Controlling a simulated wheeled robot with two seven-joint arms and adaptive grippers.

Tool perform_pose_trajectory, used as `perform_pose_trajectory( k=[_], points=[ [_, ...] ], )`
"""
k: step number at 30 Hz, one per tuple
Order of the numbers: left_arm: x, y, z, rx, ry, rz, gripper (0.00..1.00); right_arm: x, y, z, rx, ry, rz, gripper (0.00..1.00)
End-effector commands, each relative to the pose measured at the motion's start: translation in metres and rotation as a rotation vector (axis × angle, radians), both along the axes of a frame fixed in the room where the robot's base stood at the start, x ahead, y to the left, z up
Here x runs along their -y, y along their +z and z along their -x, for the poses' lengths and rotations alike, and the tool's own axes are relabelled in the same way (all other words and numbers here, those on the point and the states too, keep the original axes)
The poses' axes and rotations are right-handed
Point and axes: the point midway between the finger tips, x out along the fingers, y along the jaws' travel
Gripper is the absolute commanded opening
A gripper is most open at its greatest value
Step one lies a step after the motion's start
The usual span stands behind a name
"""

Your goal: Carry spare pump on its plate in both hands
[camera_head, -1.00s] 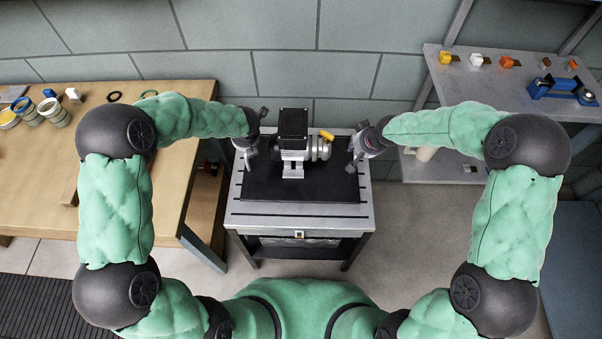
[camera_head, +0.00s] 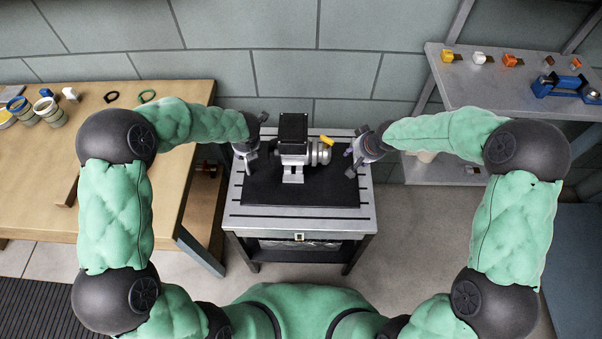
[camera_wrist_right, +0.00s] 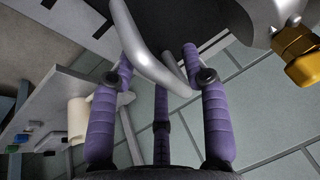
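The spare pump (camera_head: 294,152), with a black top box, silver body and yellow fitting, sits upright on a black plate (camera_head: 325,193) on a metal cart. My left gripper (camera_head: 250,140) is at the plate's left side, its fingers seeming spread; what lies between them is too small to tell. My right gripper (camera_head: 354,152) is at the right side, just beyond the pump's yellow fitting. In the right wrist view its purple fingers (camera_wrist_right: 160,75) stand apart around a curved silver handle (camera_wrist_right: 150,50), not visibly closed on it. The yellow fitting (camera_wrist_right: 298,55) shows at top right.
The metal cart (camera_head: 300,224) stands against a tiled wall. A wooden bench (camera_head: 150,205) with rolls and rings is close on the left. A metal shelf (camera_head: 490,85) with small blocks and a blue tool (camera_head: 562,88) is on the right. Floor is free right of the cart.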

Motion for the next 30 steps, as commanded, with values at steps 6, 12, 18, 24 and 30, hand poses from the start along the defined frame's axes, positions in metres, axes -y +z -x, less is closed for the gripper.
perform_pose_trajectory(
  k=[6, 12, 18, 24, 30],
  points=[
    [0.000, 0.001, 0.000, 0.000, 0.000, 0.000, 0.47, 0.000, 0.000, 0.000, 0.000, -0.001, 0.000, 0.47],
    [0.003, 0.018, 0.006, 0.003, 0.001, -0.001, 0.47, 0.000, 0.000, 0.000, 0.000, -0.001, 0.000, 0.47],
    [0.012, 0.054, 0.021, 0.004, -0.001, 0.000, 0.47, 0.000, 0.000, 0.000, 0.000, -0.001, 0.000, 0.47],
    [0.019, 0.086, 0.035, 0.003, -0.001, 0.000, 0.47, 0.000, 0.000, 0.000, 0.000, -0.001, 0.000, 0.47],
    [0.022, 0.104, 0.043, 0.000, 0.001, 0.000, 0.47, 0.000, 0.000, 0.000, 0.000, -0.001, 0.000, 0.47]
  ],
)
